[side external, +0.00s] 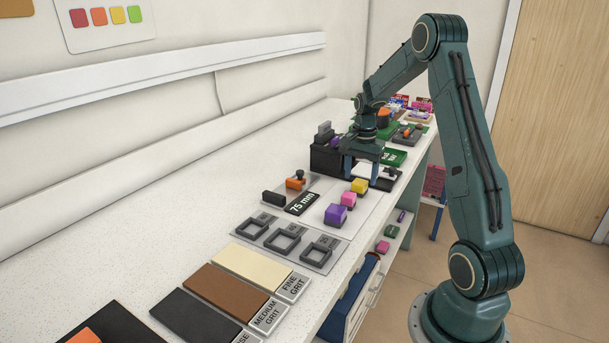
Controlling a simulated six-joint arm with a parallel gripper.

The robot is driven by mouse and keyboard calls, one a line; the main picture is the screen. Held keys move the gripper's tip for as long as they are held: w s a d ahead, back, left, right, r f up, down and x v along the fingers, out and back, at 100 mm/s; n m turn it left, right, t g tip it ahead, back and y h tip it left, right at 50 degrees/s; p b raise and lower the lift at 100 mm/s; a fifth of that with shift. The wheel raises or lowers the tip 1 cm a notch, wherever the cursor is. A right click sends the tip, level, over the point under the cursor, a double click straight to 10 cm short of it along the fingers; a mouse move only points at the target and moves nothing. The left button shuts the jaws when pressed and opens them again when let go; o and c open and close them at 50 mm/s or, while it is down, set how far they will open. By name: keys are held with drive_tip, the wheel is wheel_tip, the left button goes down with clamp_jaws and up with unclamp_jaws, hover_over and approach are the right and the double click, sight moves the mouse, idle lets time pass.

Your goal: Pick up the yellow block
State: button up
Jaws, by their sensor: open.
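The yellow block (359,186) is small and stands on a pale board at the far end of a short row with a pink block (348,199) and a purple block (336,215).
A dark box-like unit (325,158) stands behind my gripper. A black "75 mm" label (302,204) lies left of the blocks, and a grey plate with square frames (285,240) lies nearer. Brown, cream and dark grit slabs (226,292) lie in front. The worktop's left side is clear.

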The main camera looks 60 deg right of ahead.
sight(360, 181)
drive_tip(key=shift+f, duration=1.6)
drive_tip(key=c, duration=1.2)
drive_tip(key=shift+o, duration=0.2)
drive_tip(key=shift+r, duration=0.1)
wheel_tip(360, 181, up, 20)
